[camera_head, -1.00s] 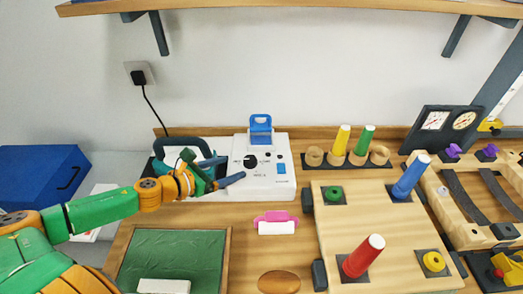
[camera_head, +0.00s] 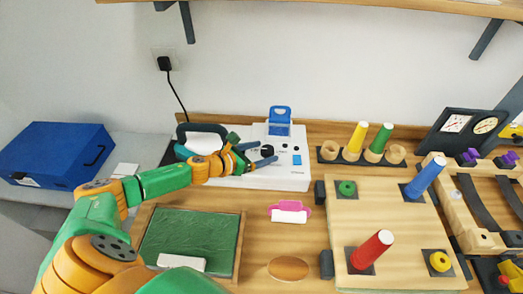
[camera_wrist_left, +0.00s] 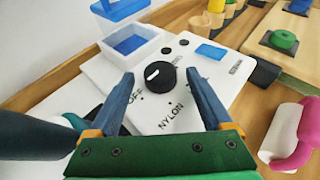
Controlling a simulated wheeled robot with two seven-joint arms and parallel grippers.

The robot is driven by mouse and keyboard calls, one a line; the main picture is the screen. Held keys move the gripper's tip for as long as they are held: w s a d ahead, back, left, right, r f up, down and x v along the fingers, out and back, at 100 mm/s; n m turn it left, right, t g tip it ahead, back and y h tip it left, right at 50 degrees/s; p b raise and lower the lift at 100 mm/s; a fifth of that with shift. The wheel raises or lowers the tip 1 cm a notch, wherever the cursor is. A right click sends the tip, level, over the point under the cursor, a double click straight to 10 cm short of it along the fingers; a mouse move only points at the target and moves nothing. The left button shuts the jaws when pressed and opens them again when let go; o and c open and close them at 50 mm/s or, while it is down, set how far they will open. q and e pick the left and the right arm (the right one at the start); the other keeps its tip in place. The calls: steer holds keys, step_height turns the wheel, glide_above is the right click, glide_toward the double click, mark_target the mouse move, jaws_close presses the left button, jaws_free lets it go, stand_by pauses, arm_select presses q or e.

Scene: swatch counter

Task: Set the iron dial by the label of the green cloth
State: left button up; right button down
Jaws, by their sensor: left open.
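A white control box (camera_head: 290,178) stands at the back of the counter. Its black dial (camera_wrist_left: 160,78) has a white pointer mark toward its left side in the left wrist view. The printed words OFF and NYLON show beside it; other labels are partly hidden. My left gripper (camera_head: 267,151) is open at the dial, with its blue fingers on either side of it in the left wrist view (camera_wrist_left: 158,74). I cannot tell whether they touch it. A green cloth-like panel (camera_head: 190,238) lies in a wooden frame at front left, with a white block (camera_head: 181,263) on its front edge. I see no readable label.
A dark-handled iron-like object (camera_head: 203,128) stands behind my left gripper. A blue lidded container (camera_head: 279,121) sits on the box. A pink-and-white item (camera_head: 289,212) lies in front. A pegboard (camera_head: 385,225) with upright pegs fills the right. A blue case (camera_head: 62,152) stands left.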

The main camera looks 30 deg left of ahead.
arm_select(q)
jaws_close()
stand_by(0.3)
